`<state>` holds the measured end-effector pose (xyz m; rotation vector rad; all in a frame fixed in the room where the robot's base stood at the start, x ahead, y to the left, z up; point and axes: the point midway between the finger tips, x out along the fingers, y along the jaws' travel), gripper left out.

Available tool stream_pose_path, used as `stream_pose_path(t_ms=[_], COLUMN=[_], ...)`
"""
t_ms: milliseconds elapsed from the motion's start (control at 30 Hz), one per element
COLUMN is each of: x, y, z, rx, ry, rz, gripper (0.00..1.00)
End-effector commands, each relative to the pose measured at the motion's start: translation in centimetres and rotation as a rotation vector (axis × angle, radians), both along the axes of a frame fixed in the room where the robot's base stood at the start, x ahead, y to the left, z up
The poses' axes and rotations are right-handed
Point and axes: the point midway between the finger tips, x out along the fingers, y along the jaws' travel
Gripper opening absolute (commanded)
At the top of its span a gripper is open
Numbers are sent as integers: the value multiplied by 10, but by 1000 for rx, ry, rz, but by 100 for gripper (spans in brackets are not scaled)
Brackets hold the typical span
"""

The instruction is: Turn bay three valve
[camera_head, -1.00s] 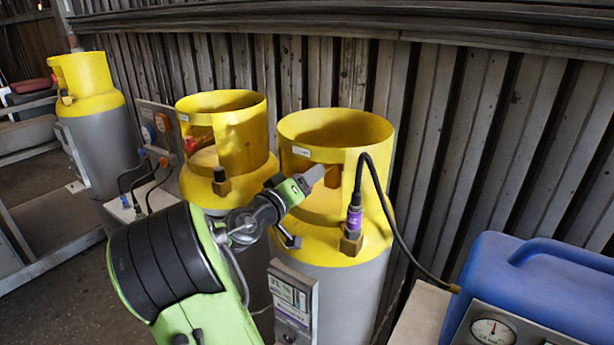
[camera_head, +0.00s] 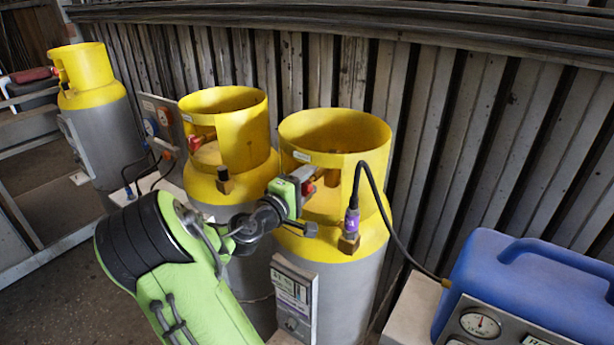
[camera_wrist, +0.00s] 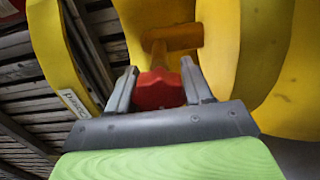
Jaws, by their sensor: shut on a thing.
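The yellow-topped grey cylinder (camera_head: 345,262) nearest the blue unit stands right of centre in the head view. Its red valve knob (camera_wrist: 160,89) sits at the collar opening, and behind it is a yellow-brown valve stem (camera_wrist: 172,38). My gripper (camera_wrist: 158,88) has one finger on each side of the red knob and is shut on it. In the head view my gripper (camera_head: 309,184) reaches into the collar opening, and it mostly hides the knob. I cannot tell a bay number from these frames.
Another yellow-topped cylinder (camera_head: 225,187) with a red knob (camera_head: 193,143) stands just left. A third cylinder (camera_head: 97,140) stands far left. A black hose (camera_head: 395,228) runs from the near cylinder to the blue unit (camera_head: 530,285). A ribbed wall (camera_head: 480,150) is behind.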

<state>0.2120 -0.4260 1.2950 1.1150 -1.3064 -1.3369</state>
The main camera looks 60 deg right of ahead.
Motion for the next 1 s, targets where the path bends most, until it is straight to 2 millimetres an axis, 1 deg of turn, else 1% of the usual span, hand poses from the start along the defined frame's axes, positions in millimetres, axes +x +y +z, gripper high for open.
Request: stream_pose_path(t_ms=[300,767,800,867,900,933,1000], x=[1,1,1,1,1,1,1], y=[0,0,0,0,0,0,0], z=[0,-1,-1,-1,-1,-1,-1], rx=[14,14,14,14,15,15,15], ry=[86,94,94,94,94,94,94], rz=[2,3,3,3,3,2,2], gripper=[20,20,57,66,72,74,74])
